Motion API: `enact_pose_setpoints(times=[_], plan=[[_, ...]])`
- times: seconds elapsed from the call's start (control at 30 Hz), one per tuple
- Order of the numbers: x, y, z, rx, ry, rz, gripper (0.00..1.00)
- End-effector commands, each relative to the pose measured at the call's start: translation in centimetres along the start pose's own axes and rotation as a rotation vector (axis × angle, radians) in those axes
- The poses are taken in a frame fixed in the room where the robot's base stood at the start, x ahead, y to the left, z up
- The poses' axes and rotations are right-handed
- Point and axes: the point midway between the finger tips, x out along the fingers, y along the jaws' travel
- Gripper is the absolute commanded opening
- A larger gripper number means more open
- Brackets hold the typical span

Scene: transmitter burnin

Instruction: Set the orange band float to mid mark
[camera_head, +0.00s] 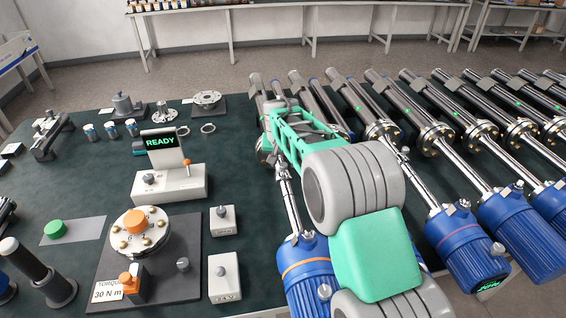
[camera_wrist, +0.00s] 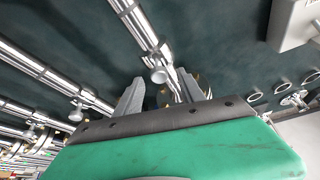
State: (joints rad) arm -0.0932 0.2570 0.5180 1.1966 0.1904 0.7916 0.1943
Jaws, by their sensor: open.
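The orange-band transmitter is the nearest of the row; its blue housing (camera_head: 312,291) carries an orange band (camera_head: 303,265). Its steel rod (camera_head: 290,197) runs up from the housing and passes behind my arm. My gripper (camera_head: 277,122) is over the upper part of this transmitter, and its fingertips are largely hidden in the head view. In the wrist view my gripper (camera_wrist: 162,88) is open, with a steel rod and a small round knob (camera_wrist: 159,75) between and just beyond the fingers. I cannot make out the float or the mid mark clearly.
More blue-ended transmitters (camera_head: 463,245) lie close in parallel to the right. To the left stand a READY display box (camera_head: 168,183), a torque fixture (camera_head: 140,232) and small grey switch boxes (camera_head: 224,277). Some dark green table is clear at the left.

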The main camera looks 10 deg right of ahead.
Motion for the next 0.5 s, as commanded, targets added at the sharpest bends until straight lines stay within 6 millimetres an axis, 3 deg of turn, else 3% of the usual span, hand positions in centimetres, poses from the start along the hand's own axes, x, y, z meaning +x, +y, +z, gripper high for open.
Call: enact_pose_setpoints(times=[0.2, 0.5], plan=[[2.8, 0.1, -0.1, 0.001, 0.001, 0.001, 0.46], [3.1, 0.1, 0.0, 0.0, 0.001, 0.0, 0.43]])
